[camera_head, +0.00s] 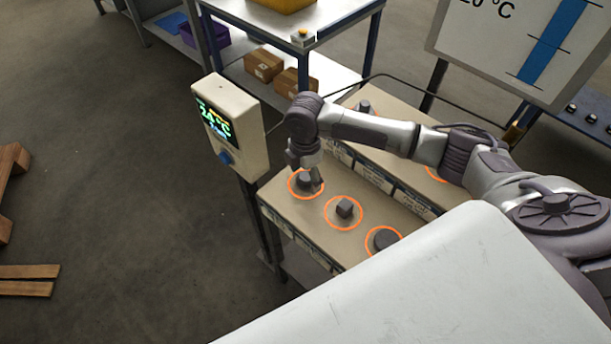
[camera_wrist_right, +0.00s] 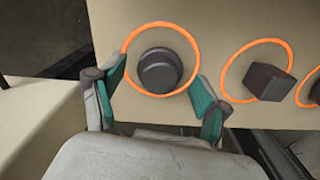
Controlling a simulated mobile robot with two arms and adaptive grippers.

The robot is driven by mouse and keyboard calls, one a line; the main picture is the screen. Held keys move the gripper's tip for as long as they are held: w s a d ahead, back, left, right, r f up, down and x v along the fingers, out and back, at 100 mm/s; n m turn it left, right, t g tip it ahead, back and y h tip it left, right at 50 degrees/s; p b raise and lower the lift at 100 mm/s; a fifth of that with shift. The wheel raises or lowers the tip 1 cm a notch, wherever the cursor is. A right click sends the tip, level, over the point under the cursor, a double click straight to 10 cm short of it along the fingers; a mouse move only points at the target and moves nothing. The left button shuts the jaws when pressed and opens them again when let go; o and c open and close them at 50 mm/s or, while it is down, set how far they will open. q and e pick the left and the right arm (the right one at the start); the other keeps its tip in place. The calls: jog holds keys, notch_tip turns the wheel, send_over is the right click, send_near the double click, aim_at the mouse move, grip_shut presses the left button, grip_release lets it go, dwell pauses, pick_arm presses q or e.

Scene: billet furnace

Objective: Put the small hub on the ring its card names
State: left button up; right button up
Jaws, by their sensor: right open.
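A dark round stepped piece (camera_wrist_right: 160,70), hub-like, sits inside an orange ring (camera_wrist_right: 128,53) at the left end of the beige bench. It also shows in the head view (camera_head: 303,181), partly behind a finger. My right gripper (camera_wrist_right: 160,84) is open and pointed down at it, with one green-padded finger on either side; I cannot tell whether they touch it. In the head view my right gripper (camera_head: 308,177) is over the same ring. White cards (camera_head: 375,178) line the bench, too small to read. My left gripper is not in view.
A dark square block (camera_head: 344,208) and a wider round piece (camera_head: 384,240) sit in neighbouring rings. Another dark piece (camera_head: 365,107) is at the back. A display post (camera_head: 230,128) stands close left of the bench. A large gauge board (camera_head: 520,45) stands behind.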

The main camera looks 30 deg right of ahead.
aim_at(305, 176)
notch_tip(305, 176, up, 12)
jog(key=b, duration=0.1)
jog(key=shift+f, duration=0.25)
dwell(0.4)
